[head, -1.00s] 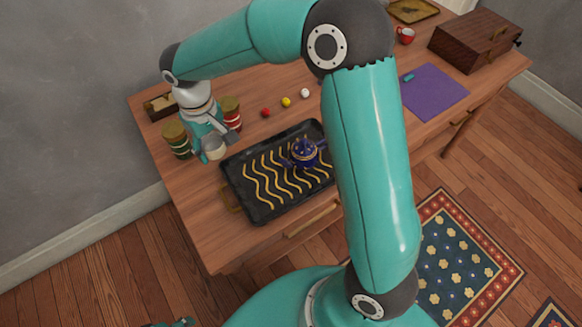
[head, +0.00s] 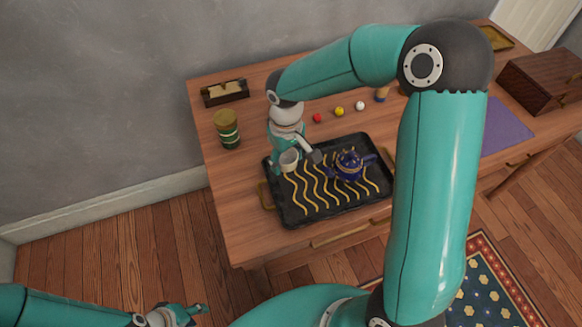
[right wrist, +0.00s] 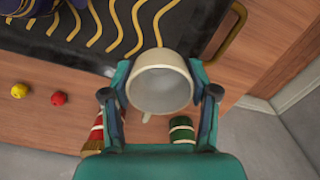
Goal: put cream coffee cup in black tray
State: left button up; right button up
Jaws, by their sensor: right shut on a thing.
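The cream coffee cup (head: 289,161) is in my right gripper (head: 299,160), upright, at the far left part of the black tray (head: 318,216) in the head view. In the right wrist view the cup (right wrist: 160,84) sits between both fingers of the right gripper (right wrist: 161,88), overlapping the edge of the tray (right wrist: 75,58). I cannot tell how high it is above the tray. A blue teapot (head: 350,166) stands on the tray's right half. My left gripper (head: 198,311) is low at the bottom left, away from the table; its jaws are unclear.
A green-banded jar (head: 227,130) and a dark box (head: 224,92) stand at the table's left. A red-striped jar (right wrist: 96,136) shows in the wrist view. Red (head: 317,118), yellow (head: 339,112) and white balls (head: 360,105) lie behind the tray. A purple mat (head: 505,127) lies right.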

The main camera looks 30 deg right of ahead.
aim_at(287, 178)
jog(key=shift+f, duration=2.5)
jog(key=shift+f, duration=0.15)
jog(key=o, duration=0.9)
notch_tip(287, 178, up, 12)
jog(key=shift+r, duration=0.15)
